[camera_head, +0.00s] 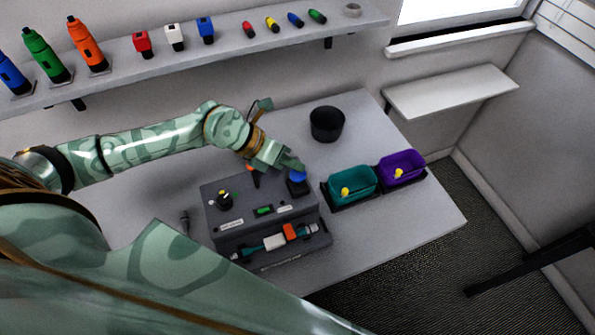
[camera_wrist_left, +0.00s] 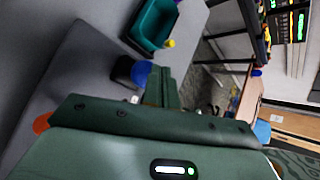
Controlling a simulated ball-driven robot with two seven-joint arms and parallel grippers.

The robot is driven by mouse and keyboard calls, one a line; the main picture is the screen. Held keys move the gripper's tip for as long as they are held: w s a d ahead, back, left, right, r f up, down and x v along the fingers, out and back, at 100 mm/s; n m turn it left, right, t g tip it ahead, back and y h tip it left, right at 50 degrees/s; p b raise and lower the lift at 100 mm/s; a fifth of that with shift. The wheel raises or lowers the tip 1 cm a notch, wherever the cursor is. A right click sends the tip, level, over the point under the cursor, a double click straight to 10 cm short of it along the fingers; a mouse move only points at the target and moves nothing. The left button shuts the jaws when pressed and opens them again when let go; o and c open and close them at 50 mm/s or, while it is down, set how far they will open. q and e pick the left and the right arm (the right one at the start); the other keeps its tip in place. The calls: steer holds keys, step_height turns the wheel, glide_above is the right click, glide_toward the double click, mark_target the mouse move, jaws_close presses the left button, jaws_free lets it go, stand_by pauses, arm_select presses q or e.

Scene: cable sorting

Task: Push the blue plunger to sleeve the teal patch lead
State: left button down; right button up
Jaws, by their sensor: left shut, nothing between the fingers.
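The blue plunger (camera_head: 298,177) sits on a dark block at the right rear of the grey machine (camera_head: 225,243). My left gripper (camera_head: 294,163) is shut and empty, with its tips right by the plunger; I cannot tell whether they touch it. In the left wrist view the plunger (camera_wrist_left: 141,73) shows beside the shut fingers (camera_wrist_left: 163,82). The teal patch lead (camera_head: 273,242) lies in the front channel of the machine, by an orange block (camera_head: 290,232). My right gripper is not in view.
A teal bin (camera_head: 350,180) and a purple bin (camera_head: 402,164), each with a yellow piece, stand right of the machine. A black cup (camera_head: 327,125) stands behind. An orange part (camera_head: 252,172) and a dark knob (camera_head: 224,198) are near the arm. A wall shelf holds several connectors.

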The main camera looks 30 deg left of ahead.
mark_target(293, 174)
arm_select(q)
steer(key=shift+f+b, duration=0.7)
steer(key=shift+f, duration=0.75)
stand_by(1.1)
steer(key=shift+r, duration=0.1)
steer(key=shift+r+p, duration=1.75)
steer(key=shift+p, duration=0.05)
step_height(293, 174, up, 6)
steer(key=p, duration=0.5)
steer(key=shift+p, duration=0.4)
steer(key=shift+f, duration=0.15)
